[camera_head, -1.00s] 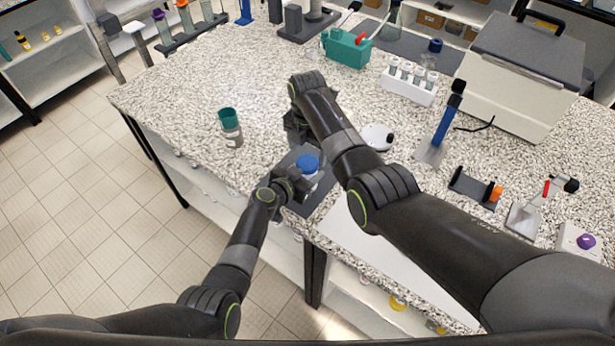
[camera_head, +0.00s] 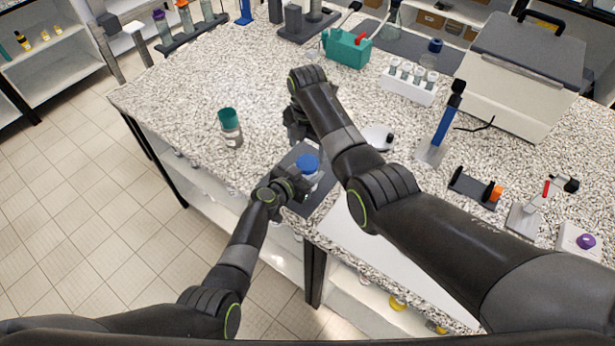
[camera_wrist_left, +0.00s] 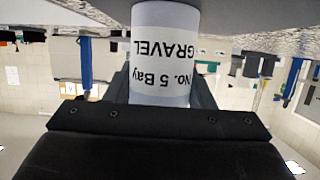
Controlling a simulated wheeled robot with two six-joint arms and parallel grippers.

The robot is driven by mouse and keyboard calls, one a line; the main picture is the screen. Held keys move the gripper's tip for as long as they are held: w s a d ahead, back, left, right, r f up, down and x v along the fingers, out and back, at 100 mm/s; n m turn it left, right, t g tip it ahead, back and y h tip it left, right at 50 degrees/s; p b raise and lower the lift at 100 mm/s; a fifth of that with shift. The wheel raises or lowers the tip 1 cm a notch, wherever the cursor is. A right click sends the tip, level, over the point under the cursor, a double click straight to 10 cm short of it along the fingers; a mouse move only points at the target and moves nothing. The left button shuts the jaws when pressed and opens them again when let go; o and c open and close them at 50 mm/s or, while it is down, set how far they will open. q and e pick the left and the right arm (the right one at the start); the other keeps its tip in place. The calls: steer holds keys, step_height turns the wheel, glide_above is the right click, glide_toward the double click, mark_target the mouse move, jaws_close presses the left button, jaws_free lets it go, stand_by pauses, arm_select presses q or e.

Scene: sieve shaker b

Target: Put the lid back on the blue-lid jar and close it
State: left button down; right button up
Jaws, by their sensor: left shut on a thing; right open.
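The blue-lid jar stands on a dark mat (camera_head: 318,199) near the bench's front edge, with its blue lid (camera_head: 307,162) on top. I cannot tell whether the lid is fully seated. My left gripper (camera_head: 298,185) is shut around the jar's body from the left. In the left wrist view the jar (camera_wrist_left: 165,50) appears upside down between the fingers, its white label reading "No. 5 Bay GRAVEL"; its lid is out of that view. My right gripper (camera_head: 297,130) is open and empty, behind the jar and partly hidden by its own arm.
A teal-lid jar (camera_head: 230,126) stands to the left on the speckled bench. A white round dish (camera_head: 378,138) sits right of my right forearm, with a blue-handled stand (camera_head: 438,130) beyond it. The bench between the teal-lid jar and the back is clear.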

mark_target(308, 162)
steer(key=shift+f, duration=2.95)
steer(key=c, duration=0.9)
steer(key=o, duration=1)
steer(key=shift+r, duration=2.25)
